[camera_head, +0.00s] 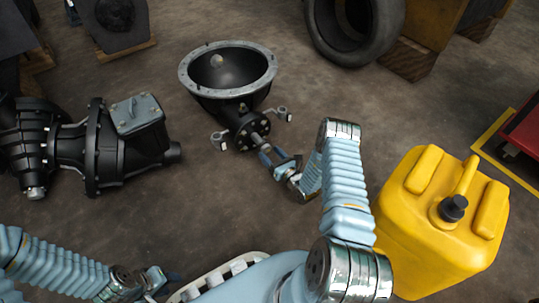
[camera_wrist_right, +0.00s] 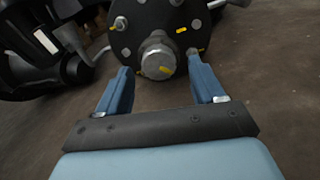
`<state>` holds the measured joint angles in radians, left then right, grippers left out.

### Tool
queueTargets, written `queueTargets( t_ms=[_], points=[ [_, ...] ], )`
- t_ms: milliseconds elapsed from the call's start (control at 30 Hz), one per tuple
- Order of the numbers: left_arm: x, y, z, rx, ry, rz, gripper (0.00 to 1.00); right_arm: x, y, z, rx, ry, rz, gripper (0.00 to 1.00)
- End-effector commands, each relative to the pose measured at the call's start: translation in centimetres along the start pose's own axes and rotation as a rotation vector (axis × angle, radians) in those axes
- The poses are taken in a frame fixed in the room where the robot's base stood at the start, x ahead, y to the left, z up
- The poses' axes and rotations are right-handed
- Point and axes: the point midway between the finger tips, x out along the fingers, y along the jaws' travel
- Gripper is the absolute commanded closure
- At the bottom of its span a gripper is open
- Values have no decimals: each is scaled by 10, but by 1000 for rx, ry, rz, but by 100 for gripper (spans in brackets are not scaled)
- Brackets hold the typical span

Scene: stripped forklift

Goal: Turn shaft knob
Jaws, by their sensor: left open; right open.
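The black bell housing (camera_head: 228,88) with a wide grey rim stands on the floor at the upper middle of the head view. A silver shaft knob (camera_head: 259,139) sticks out of its round, bolted black flange. In the right wrist view the knob (camera_wrist_right: 158,58) is a rounded metal end with a yellow mark. My right gripper (camera_head: 268,157) is open, with its blue fingers on either side of the knob's end. In the wrist view gaps show between the knob and both fingers (camera_wrist_right: 160,80). My left gripper (camera_head: 161,283) is open at the lower left, far from the knob.
A black gearbox (camera_head: 120,150) lies to the left of the housing. A yellow canister (camera_head: 430,235) stands to the right of my right arm. A tyre (camera_head: 355,30) and wooden blocks (camera_head: 405,60) are at the back. Bare floor surrounds the housing.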

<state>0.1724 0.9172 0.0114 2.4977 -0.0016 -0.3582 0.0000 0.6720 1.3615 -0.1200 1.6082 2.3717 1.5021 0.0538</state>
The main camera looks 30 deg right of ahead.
Motion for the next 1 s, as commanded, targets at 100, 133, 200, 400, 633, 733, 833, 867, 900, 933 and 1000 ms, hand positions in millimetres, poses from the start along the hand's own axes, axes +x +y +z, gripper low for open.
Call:
queueTargets(
  t_ms=[100,133,200,400,633,733,833,867,900,933,1000],
  points=[
    [3,-1,0,0,1,0,57,10,0,0,1,-1,2,32],
    [3,-1,0,0,1,0,57,12,0,0,1,-1,2,32],
    [3,-1,0,0,1,0,57,14,0,0,1,0,1,32],
    [3,-1,0,0,1,0,57,14,0,0,1,0,0,32],
    [3,-1,0,0,1,0,57,14,0,0,1,0,1,63],
    [3,-1,0,0,1,0,57,14,0,0,1,0,1,78],
    [3,-1,0,0,1,0,57,14,0,0,1,0,0,88],
    [3,-1,0,0,1,0,57,14,0,0,0,0,0,88],
    [3,-1,0,0,1,0,57,14,0,0,-1,0,0,88],
    [3,-1,0,0,1,0,57,14,0,0,-3,0,0,88],
    [3,-1,0,0,1,0,57,13,0,0,-12,1,0,88]
  ],
)
